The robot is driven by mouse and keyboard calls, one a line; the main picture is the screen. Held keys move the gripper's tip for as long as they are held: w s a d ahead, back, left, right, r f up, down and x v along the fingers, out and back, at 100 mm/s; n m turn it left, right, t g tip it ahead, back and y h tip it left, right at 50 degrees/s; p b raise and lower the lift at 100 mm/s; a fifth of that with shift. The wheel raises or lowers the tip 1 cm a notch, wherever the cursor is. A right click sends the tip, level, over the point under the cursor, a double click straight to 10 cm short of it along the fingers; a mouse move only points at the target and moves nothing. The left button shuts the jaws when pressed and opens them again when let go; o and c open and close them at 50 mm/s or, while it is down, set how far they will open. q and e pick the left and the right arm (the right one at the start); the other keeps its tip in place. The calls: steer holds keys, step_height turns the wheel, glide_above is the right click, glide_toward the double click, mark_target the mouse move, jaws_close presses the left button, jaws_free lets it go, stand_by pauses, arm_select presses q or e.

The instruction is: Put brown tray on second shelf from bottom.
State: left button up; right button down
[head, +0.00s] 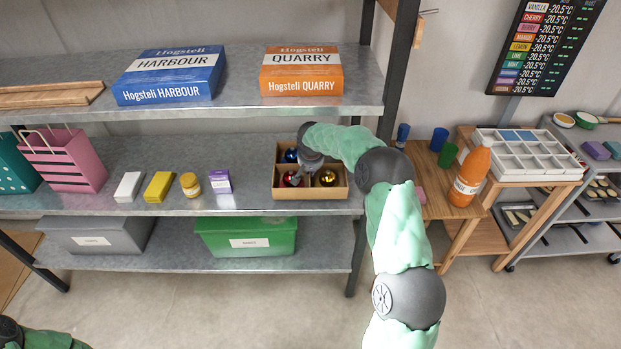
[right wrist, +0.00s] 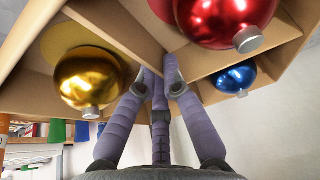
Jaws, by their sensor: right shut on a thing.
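The brown tray (head: 310,193) is an open cardboard box with dividers, at the right end of the middle shelf (head: 130,208), second from the bottom. It looks level; I cannot tell whether it rests on the shelf or hangs just above it. It holds a red ball (head: 291,178), a gold ball (head: 327,177) and a blue ball (head: 291,155). My right gripper (head: 310,168) reaches into the tray from above. In the right wrist view its fingers (right wrist: 160,82) are shut on a cardboard divider between the balls. My left gripper is out of view.
On the middle shelf, a purple box (head: 220,182), a yellow jar (head: 190,185) and a pink bag (head: 62,160) stand left of the tray. A green bin (head: 247,238) is below. The Quarry box (head: 302,71) is above. A rack post (head: 397,70) stands right.

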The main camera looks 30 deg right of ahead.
step_height(320, 180, down, 3)
steer(key=shift+f+b, duration=0.1)
steer(key=shift+b, duration=0.65)
steer(key=shift+r, duration=0.2)
steer(key=shift+f, duration=0.15)
steer(key=c, duration=1.4)
jaws_free()
